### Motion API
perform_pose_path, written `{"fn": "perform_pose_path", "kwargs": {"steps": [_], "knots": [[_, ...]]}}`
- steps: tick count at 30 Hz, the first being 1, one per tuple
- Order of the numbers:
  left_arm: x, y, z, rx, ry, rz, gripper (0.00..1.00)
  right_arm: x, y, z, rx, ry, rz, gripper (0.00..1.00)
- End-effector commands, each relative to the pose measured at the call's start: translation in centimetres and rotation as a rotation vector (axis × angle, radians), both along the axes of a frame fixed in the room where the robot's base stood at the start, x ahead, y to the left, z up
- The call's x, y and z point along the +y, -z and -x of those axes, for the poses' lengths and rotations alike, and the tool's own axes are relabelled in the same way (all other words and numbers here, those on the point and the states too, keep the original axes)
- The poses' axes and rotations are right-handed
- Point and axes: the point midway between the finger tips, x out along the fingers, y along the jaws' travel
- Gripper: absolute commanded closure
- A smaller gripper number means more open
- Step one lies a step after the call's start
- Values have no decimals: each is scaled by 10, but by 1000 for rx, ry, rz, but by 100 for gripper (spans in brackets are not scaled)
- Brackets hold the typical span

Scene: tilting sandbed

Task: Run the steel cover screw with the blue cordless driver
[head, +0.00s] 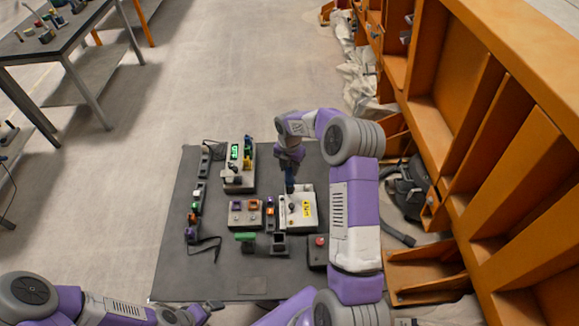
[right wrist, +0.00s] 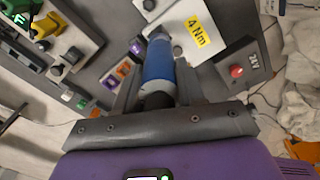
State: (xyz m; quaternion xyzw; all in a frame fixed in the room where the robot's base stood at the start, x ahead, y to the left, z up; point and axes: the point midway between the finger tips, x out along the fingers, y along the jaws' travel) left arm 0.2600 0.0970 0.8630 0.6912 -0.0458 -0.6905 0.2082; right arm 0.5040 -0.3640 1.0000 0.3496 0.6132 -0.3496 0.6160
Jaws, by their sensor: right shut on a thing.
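The blue cordless driver (head: 290,181) hangs from my right gripper (head: 289,163) at the back edge of a pale box (head: 305,221) with a yellow label. In the right wrist view, the driver's blue body (right wrist: 158,62) lies between the two fingers of my right gripper (right wrist: 157,92), which is shut on it. Its far end is over or beside the pale box (right wrist: 218,14), whose label reads 4 Nm; contact cannot be told. A small grey round part (right wrist: 177,50) shows beside the driver; I cannot tell if it is the steel screw. My left gripper (head: 198,314) is low at the front edge, partly cut off.
The dark mat (head: 175,245) carries a grey unit with a green display (head: 240,178), a box with purple and orange parts (head: 243,222), a green-topped block (head: 246,237) and a red button box (head: 319,243). Orange shelving (head: 500,110) stands close at right.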

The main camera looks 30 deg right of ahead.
Motion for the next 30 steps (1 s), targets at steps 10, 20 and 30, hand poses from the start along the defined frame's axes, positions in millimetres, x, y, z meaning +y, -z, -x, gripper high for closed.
{"fn": "perform_pose_path", "kwargs": {"steps": [10,20,30], "knots": [[0,-1,0,0,0,0,0,1,2,3,12,0,-5,96],[0,-18,0,0,0,0,0,1,-25,1,3,0,-2,96],[0,-36,0,0,0,0,0,1,-52,0,1,0,-1,96]]}}
